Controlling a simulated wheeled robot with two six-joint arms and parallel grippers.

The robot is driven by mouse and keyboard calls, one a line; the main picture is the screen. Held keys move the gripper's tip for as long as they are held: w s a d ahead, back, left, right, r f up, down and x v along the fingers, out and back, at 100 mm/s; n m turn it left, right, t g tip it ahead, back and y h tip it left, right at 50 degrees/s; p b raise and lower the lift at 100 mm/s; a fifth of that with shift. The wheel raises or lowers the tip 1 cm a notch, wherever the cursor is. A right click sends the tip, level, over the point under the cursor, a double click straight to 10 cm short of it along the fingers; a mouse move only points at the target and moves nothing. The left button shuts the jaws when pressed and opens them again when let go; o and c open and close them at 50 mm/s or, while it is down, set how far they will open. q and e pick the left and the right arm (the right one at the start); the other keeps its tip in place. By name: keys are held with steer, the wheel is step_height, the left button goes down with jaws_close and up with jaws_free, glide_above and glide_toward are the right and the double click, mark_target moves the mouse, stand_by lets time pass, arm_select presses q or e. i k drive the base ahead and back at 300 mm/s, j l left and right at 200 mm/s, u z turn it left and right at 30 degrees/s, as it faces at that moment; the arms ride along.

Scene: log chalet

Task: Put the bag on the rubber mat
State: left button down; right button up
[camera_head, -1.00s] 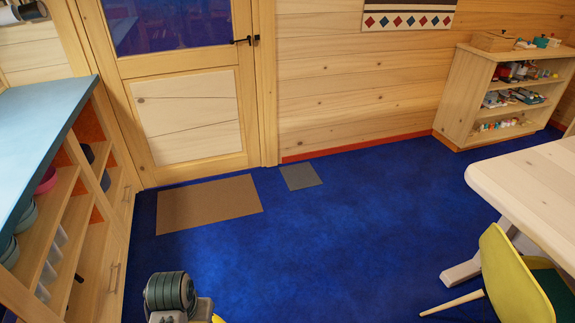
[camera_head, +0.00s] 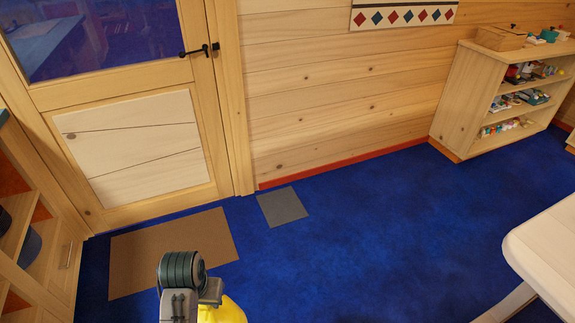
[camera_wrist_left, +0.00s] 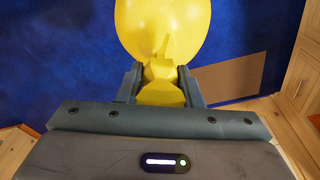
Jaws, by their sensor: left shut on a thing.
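A yellow bag (camera_head: 230,311) shows at the bottom of the head view, partly hidden behind my left arm and cut off by the frame. In the left wrist view the bag (camera_wrist_left: 163,28) looks rounded, with a narrow neck between the fingers of my left gripper (camera_wrist_left: 159,75), which is shut on it. The bag hangs over the blue floor. A small grey mat (camera_head: 282,207), which looks like the rubber one, lies flat and bare by the wall, beyond and right of the bag. My right gripper is not in view.
A larger brown mat (camera_head: 150,258) lies before the wooden door (camera_head: 140,145), left of the grey mat. A shelf unit (camera_head: 462,100) stands at the back right. A pale table (camera_head: 555,255) juts in at the right. The blue floor (camera_head: 370,235) between is clear.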

mark_target(282, 206)
steer(key=i, duration=1.55)
steer(key=i+j+z, duration=0.1)
steer(key=i+z, duration=0.15)
steer(key=i, duration=0.25)
steer(key=i+j+z, duration=0.15)
steer(key=i+z, duration=0.15)
steer(key=i, duration=0.2)
steer(key=z, duration=0.3)
